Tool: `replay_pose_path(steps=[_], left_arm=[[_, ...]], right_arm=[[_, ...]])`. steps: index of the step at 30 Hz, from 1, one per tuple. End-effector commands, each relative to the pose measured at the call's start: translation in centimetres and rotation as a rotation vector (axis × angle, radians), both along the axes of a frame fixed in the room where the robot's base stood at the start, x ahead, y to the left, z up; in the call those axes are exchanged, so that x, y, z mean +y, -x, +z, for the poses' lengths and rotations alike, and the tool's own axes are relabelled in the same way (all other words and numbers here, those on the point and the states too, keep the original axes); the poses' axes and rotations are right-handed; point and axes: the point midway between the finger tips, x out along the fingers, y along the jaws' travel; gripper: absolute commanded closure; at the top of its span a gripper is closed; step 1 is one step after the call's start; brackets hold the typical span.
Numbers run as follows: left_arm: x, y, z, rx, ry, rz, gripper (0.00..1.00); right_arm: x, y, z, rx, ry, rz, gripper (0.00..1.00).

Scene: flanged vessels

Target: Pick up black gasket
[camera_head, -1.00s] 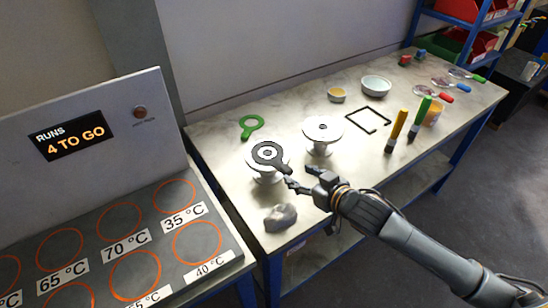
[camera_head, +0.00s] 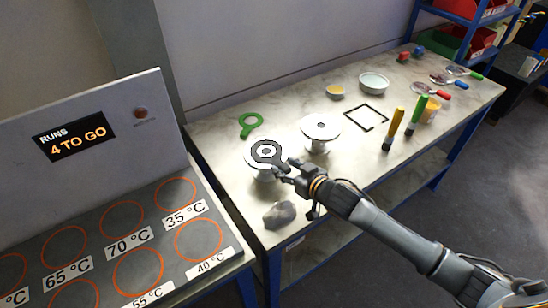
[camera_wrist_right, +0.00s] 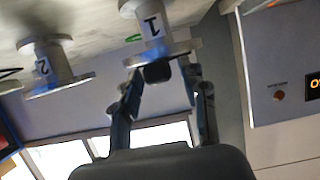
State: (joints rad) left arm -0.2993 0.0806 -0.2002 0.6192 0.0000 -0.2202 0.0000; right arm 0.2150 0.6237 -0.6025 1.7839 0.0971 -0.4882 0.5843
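The black gasket (camera_head: 266,160), a dark ring with a short handle tab, lies on top of the left white flanged vessel (camera_head: 253,163). In the right wrist view the vessel (camera_wrist_right: 155,25) carries a "1", and the gasket's dark tab (camera_wrist_right: 157,72) sticks out from its flange. My right gripper (camera_head: 282,168) is at the tab. In the wrist view its two fingers (camera_wrist_right: 163,74) are spread on either side of the tab, with gaps showing. My left gripper is not in view.
A second flanged vessel (camera_head: 320,132) marked "2" in the wrist view stands to the right. A green gasket (camera_head: 250,123) lies behind, and a grey lump (camera_head: 279,214) lies in front. A black square frame (camera_head: 366,117) and bowls are farther right. A heating panel (camera_head: 120,245) is at left.

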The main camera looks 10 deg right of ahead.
Motion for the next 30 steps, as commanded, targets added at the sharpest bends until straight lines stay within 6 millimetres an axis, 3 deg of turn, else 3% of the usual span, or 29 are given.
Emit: replay_pose_path(steps=[1,5,19,24,30], left_arm=[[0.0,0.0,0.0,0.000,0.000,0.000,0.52],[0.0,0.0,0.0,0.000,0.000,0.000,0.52],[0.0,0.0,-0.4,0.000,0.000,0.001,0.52],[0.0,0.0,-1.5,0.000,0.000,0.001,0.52],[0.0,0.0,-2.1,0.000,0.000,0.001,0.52]], right_arm=[[0.0,0.0,0.0,0.000,0.000,0.000,0.73],[0.0,0.0,0.0,0.000,0.000,0.000,1.00],[0.0,0.0,0.8,-0.003,-0.001,0.000,1.00],[0.0,0.2,3.4,-0.005,-0.001,0.003,1.00],[0.4,3.9,7.6,-0.004,-0.002,0.004,1.00]])
